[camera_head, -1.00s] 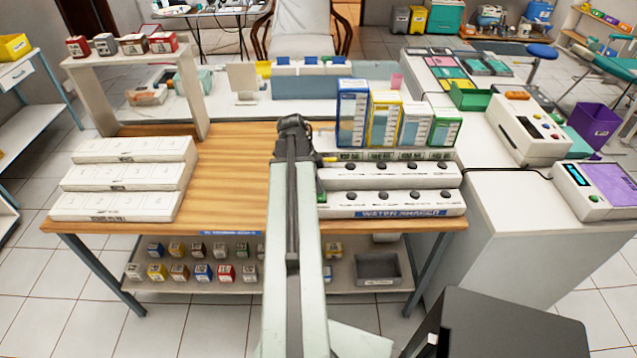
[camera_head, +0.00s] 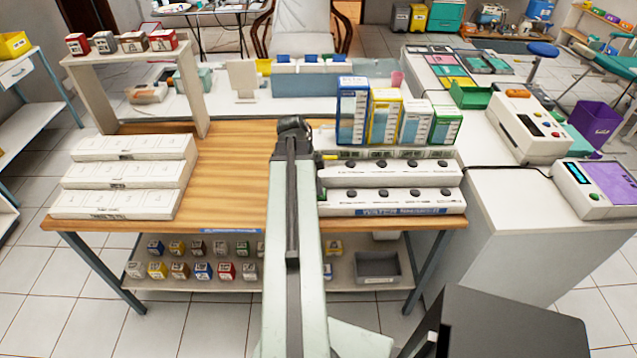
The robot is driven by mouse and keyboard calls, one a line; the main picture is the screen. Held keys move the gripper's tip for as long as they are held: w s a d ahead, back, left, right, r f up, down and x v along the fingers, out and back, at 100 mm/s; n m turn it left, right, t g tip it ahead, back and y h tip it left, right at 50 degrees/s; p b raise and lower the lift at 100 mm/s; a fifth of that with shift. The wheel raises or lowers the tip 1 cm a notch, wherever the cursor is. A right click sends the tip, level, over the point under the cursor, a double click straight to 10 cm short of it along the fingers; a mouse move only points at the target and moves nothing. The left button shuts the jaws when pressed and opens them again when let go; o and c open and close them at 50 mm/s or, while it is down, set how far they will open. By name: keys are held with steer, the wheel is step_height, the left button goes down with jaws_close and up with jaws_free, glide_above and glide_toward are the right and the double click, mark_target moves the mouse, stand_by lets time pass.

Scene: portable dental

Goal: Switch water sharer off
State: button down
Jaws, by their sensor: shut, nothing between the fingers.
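The water sharer (camera_head: 392,200) is a white stepped unit with rows of round dark knobs (camera_head: 383,194) and a blue label strip along its front. It stands on the right half of the wooden table. A small green spot (camera_head: 321,194) shows at its left end, close beside my arm. My arm reaches forward over the table, just left of the unit, and may hide part of its left edge. My gripper (camera_head: 293,126) is the dark end beyond the unit's front rows. It is shut and holds nothing. Its fingertips are too small to make out clearly.
Blue, yellow, grey and green boxes (camera_head: 383,118) stand behind the water sharer. A white stepped tray unit (camera_head: 125,175) stands on the left. Bare wood (camera_head: 232,175) lies between it and my arm. A white counter (camera_head: 520,205) adjoins on the right.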

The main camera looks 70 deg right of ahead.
steer(key=s+p+v, duration=0.1)
steer(key=p+v, duration=1.2)
steer(key=shift+r+p, duration=0.3)
steer(key=shift+r, duration=0.25)
steer(key=shift+w+d+r, duration=0.1)
steer(key=shift+w+d, duration=0.25)
steer(key=shift+d, duration=0.2)
steer(key=b+x, duration=0.4)
steer(key=w+b+x, duration=0.1)
steer(key=b+x, duration=0.8)
steer(key=x, duration=0.1)
steer(key=shift+w+b, duration=0.2)
steer(key=shift+b, duration=0.1)
